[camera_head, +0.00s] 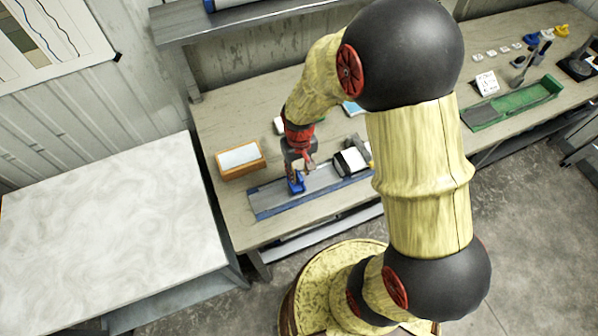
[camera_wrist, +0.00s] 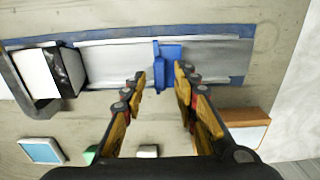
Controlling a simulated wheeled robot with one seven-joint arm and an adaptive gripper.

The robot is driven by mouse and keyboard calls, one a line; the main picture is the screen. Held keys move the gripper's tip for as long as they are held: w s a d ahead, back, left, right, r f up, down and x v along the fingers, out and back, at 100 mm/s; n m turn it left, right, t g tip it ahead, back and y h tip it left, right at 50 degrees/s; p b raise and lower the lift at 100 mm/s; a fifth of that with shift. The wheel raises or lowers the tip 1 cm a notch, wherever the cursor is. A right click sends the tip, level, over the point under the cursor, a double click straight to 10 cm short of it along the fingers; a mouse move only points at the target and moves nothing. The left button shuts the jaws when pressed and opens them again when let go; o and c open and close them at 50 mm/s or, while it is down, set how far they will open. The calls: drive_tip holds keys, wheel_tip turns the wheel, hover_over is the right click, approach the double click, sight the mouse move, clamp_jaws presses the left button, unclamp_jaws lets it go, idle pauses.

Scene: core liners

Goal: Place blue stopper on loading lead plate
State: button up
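The blue stopper (camera_head: 296,186) is at the grey plate with blue edges (camera_head: 268,201), near the plate's left part. In the wrist view the blue stopper (camera_wrist: 168,52) lies across the plate (camera_wrist: 215,55), its lower end between my fingertips. My gripper (camera_head: 302,169) is over the stopper. In the wrist view my gripper (camera_wrist: 160,74) has its fingers apart, with a gap on the left of the stopper. The right finger overlaps the stopper's edge; I cannot tell whether they touch. The stopper's underside is hidden.
A black and white block (camera_head: 352,160) sits at the plate's right part. An orange box with a white top (camera_head: 240,159) stands behind left. A green tray (camera_head: 512,104) lies farther right on the bench. A white table (camera_head: 110,220) stands at the left. A shelf (camera_head: 250,20) hangs behind.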

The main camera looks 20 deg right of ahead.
drive_tip(key=s+r+t+p, duration=0.1)
drive_tip(key=s+r+t, duration=0.15)
drive_tip(key=r, duration=1.95)
drive_tip(key=s+a+r+t, duration=0.1)
drive_tip(key=s+r+t, duration=0.2)
drive_tip(key=s+r, duration=0.7)
drive_tip(key=shift+s+r, duration=0.35)
drive_tip(key=shift+s, duration=0.45)
drive_tip(key=shift+a, duration=0.1)
wheel_tip(320, 180, down, 8)
drive_tip(key=b, duration=0.8)
drive_tip(key=shift+f, duration=0.2)
